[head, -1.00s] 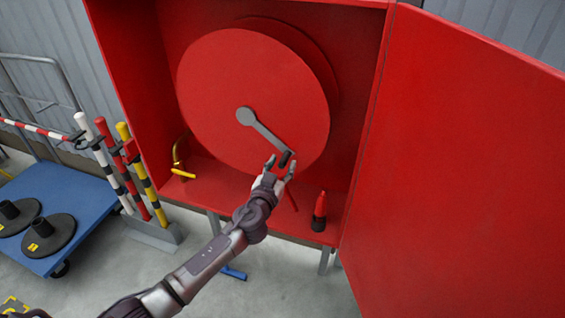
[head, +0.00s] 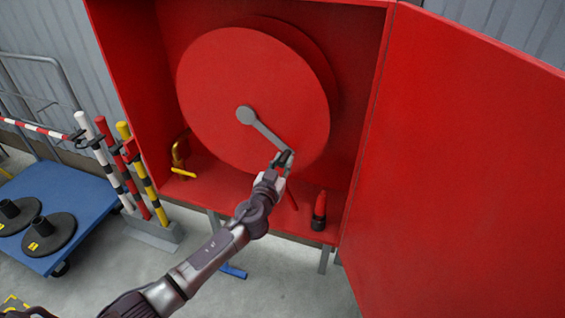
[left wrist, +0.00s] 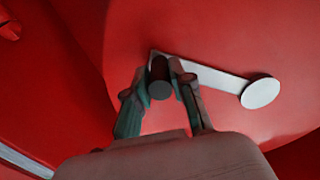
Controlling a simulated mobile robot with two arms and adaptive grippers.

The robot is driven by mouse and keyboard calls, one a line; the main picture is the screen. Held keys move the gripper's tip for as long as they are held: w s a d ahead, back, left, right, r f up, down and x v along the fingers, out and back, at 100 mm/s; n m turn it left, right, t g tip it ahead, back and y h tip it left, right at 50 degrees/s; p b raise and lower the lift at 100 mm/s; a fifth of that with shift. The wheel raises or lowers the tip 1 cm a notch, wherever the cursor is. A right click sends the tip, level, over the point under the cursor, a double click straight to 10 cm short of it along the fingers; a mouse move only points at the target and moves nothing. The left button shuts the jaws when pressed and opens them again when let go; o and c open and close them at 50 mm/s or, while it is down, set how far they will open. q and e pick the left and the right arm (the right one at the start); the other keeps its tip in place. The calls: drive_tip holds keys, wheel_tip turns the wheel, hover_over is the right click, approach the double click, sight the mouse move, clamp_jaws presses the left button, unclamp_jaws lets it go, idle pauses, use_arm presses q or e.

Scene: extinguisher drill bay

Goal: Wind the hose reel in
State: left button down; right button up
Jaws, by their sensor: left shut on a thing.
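The red hose reel (head: 235,80) stands in an open red cabinet in the head view. A grey crank arm (head: 268,132) runs from the reel's hub down and right to a dark handle. My left gripper (head: 283,160) is shut on the crank handle, in front of the reel's lower right. In the left wrist view the dark handle (left wrist: 160,80) sits between the two fingers, and the crank (left wrist: 215,79) runs right to its round hub (left wrist: 260,93). My right gripper is not in view.
The open cabinet door (head: 460,160) fills the right side. A red nozzle with a black base (head: 319,212) stands on the cabinet floor, and a yellow valve (head: 181,160) is at its left. A blue trolley (head: 70,190) and striped posts (head: 130,170) stand left.

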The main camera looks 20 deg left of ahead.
use_arm(q)
drive_tip(key=shift+d+r+n, duration=0.4)
drive_tip(key=shift+r+n, duration=0.1)
drive_tip(key=shift+r, duration=0.1)
drive_tip(key=d+r+n+p, duration=0.1)
drive_tip(key=r+n, duration=0.1)
drive_tip(key=r+n+p, duration=0.2)
drive_tip(key=r, duration=0.1)
drive_tip(key=d+r+n+p, duration=0.1)
drive_tip(key=r, duration=0.2)
drive_tip(key=shift+d+n, duration=0.35)
drive_tip(key=shift+n, duration=0.05)
drive_tip(key=n+p, duration=0.6)
drive_tip(key=p, duration=0.2)
approach(290, 91)
drive_tip(key=w, duration=0.1)
drive_tip(key=w+d+f, duration=0.1)
drive_tip(key=w, duration=0.1)
drive_tip(key=w+d+f, duration=0.1)
drive_tip(key=shift+w, duration=0.4)
drive_tip(key=shift+a+r+n+p, duration=0.85)
drive_tip(key=shift+r+n+p, duration=0.05)
drive_tip(key=shift+r+n, duration=0.2)
drive_tip(key=c, duration=1)
unclamp_jaws()
